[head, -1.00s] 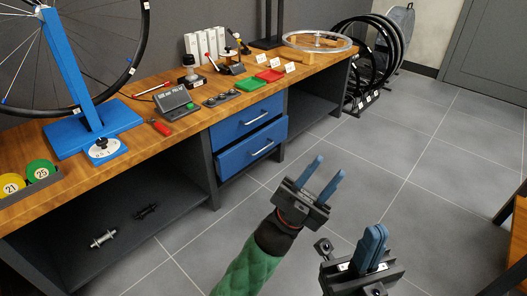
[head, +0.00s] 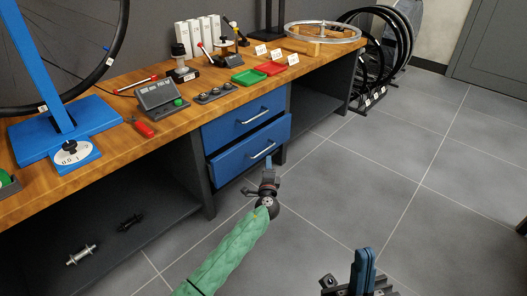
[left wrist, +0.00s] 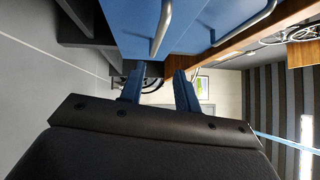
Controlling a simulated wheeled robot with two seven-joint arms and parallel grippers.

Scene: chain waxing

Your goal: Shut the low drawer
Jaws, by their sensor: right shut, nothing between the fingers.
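The low drawer (head: 245,157) is the lower of two blue drawers under the workbench and stands out past the upper drawer (head: 240,124). Its silver handle (head: 262,150) faces the aisle. My left gripper (head: 268,163) is just in front of the low drawer, near its right end; in the head view I cannot tell whether it touches. The left wrist view shows its two blue fingers (left wrist: 159,88) apart with nothing between them, and the low drawer front (left wrist: 130,18) above them in the picture. My right gripper (head: 364,262) is shut and empty at the bottom, over the floor.
The wooden workbench (head: 205,112) holds a blue stand (head: 70,125), a small display device (head: 160,97), and green and red trays (head: 270,68). Open shelves flank the drawers; the left one holds two hubs (head: 82,255). The grey floor (head: 370,180) in front is clear.

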